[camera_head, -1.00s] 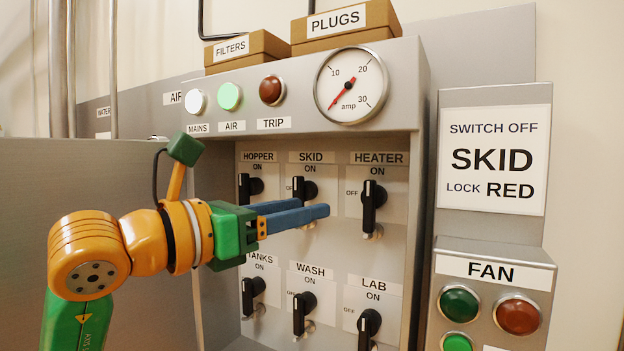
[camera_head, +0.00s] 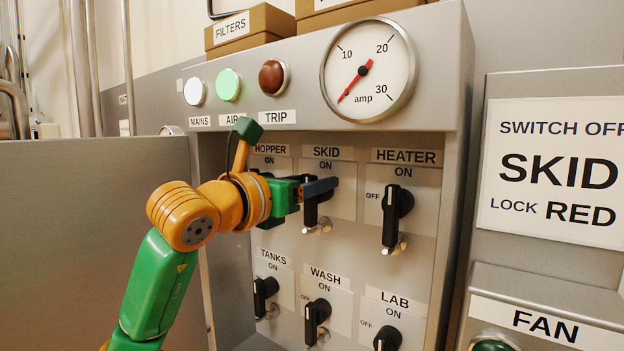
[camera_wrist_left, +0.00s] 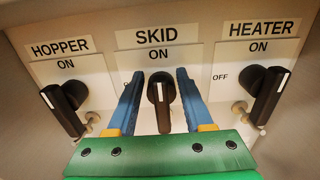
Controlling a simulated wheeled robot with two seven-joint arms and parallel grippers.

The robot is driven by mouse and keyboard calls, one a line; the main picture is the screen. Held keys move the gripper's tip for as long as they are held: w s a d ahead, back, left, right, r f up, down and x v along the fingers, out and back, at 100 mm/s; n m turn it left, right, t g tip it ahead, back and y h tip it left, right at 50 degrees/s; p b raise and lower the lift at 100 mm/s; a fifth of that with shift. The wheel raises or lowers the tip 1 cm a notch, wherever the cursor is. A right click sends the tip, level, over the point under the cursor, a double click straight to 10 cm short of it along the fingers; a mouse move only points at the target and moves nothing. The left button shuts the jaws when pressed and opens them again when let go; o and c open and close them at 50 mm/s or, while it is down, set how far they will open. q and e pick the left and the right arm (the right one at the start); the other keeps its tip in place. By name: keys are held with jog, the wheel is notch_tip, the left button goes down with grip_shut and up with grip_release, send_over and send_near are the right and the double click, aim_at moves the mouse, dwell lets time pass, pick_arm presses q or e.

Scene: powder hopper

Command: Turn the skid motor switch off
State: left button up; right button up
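The SKID switch is a black rotary handle (camera_wrist_left: 160,95) on a light plate, pointing up at ON with its white mark near upright. In the left wrist view it stands between the two blue fingers of my left gripper (camera_wrist_left: 158,100), which are apart, one on each side, with a visible gap. In the head view the SKID handle (camera_head: 311,212) is partly hidden behind the fingers of my left gripper (camera_head: 320,188). The SKID label (camera_head: 327,152) is above it. My right gripper is in neither view.
The HOPPER switch (camera_wrist_left: 62,110) is close on the left and the HEATER switch (camera_head: 391,215) on the right. TANKS, WASH (camera_head: 316,318) and LAB switches sit below. An ammeter (camera_head: 369,68) is above. A sign (camera_head: 550,172) reads switch off SKID, lock RED.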

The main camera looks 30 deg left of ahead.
pick_arm(q)
jog(key=shift+s, duration=0.2)
grip_shut()
jog(key=shift+n, duration=0.3)
jog(key=n, duration=0.1)
jog(key=n+b, duration=0.1)
jog(key=shift+w+a+f+n, duration=0.1)
jog(key=shift+a+f+n, duration=0.1)
jog(key=shift+a+n, duration=0.15)
jog(key=shift+w+a+f+n+b, duration=0.1)
jog(key=shift+a+f+n+b, duration=0.2)
jog(key=shift+n+b, duration=1.35)
jog(key=shift+s+a+f+n+b, duration=0.1)
jog(key=shift+a+f+n, duration=0.2)
jog(key=shift+n, duration=2.9)
jog(key=shift+w+a+f+n+b, duration=0.15)
jog(key=shift+f+n+b, duration=0.5)
jog(key=shift+n, duration=1.75)
jog(key=shift+r+b, duration=0.2)
jog(key=shift+b, duration=0.1)
